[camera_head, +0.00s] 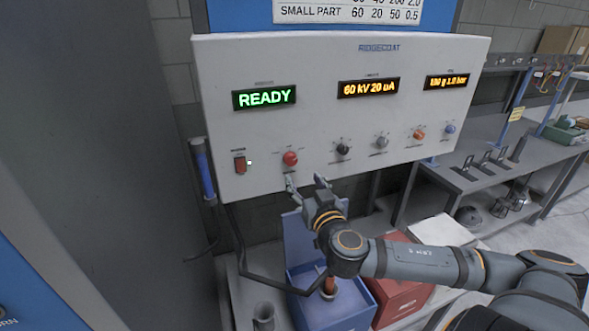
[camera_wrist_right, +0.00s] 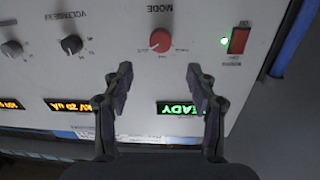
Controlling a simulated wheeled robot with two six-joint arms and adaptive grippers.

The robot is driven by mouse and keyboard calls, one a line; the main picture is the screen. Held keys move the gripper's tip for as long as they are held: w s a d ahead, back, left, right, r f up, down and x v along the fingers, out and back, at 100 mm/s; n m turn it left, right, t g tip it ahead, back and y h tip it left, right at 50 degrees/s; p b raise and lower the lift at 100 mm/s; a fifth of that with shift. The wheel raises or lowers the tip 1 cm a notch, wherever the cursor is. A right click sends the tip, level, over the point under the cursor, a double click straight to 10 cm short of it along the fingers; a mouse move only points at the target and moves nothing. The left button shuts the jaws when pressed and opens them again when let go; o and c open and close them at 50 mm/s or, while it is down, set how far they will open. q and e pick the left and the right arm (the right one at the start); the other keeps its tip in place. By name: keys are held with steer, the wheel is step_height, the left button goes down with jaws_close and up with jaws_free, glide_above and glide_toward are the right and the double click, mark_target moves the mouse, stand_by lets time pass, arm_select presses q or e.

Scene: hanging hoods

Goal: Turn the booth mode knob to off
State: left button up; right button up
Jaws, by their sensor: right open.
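The mode knob (camera_head: 290,158) is a red round knob on the white control panel (camera_head: 300,110), below the green READY display (camera_head: 264,97). It also shows in the right wrist view (camera_wrist_right: 160,40), upside down, under the word MODE. The small marks around it are too blurred to read, and I cannot tell where it points. My right gripper (camera_head: 305,181) is open and empty, just below the knob in the head view. In the wrist view the fingers (camera_wrist_right: 159,75) are spread to either side of the knob's line, apart from it. My left gripper is not in view.
A red rocker switch (camera_head: 240,165) with a green light sits left of the knob. A black knob (camera_head: 343,149) and several other knobs run along the right. A blue open box (camera_head: 335,312) and a red box (camera_head: 403,290) stand below the panel.

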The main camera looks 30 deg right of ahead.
mark_target(292, 161)
steer(key=x, duration=0.8)
steer(key=shift+r+b, duration=0.1)
steer(key=shift+b, duration=0.3)
steer(key=shift+w+d, duration=0.15)
steer(key=shift+w, duration=0.4)
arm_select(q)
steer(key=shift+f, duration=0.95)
arm_select(e)
steer(key=c, duration=1.2)
